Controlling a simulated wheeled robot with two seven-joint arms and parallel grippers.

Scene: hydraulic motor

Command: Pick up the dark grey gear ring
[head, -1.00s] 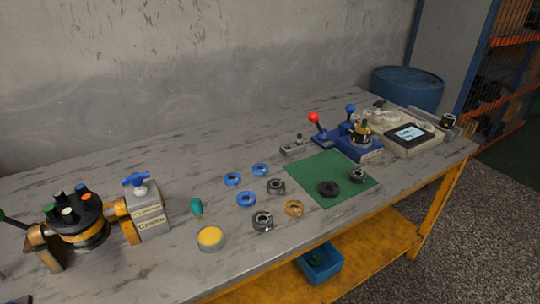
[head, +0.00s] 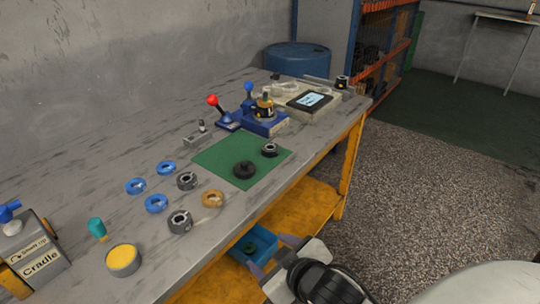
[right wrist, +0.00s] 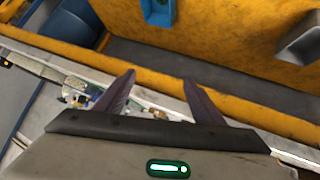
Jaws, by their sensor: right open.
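Two dark grey rings lie on the workbench in the head view, one (head: 187,181) near the green mat and one (head: 180,221) closer to the front edge. I cannot tell which is the gear ring. A black round part (head: 244,170) and a smaller dark ring-shaped part (head: 269,150) sit on the green mat (head: 215,157). My right gripper (head: 264,250) is open and empty, off the bench's front edge and apart from the rings. Its two fingers also show spread in the right wrist view (right wrist: 158,77). My left gripper is not in view.
Blue rings (head: 156,203), a brown ring (head: 212,198) and a yellow-topped tin (head: 122,259) lie near the dark rings. A blue fixture (head: 264,122) with levers stands behind the mat. A blue bin (head: 262,240) sits on the yellow lower shelf (head: 295,208).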

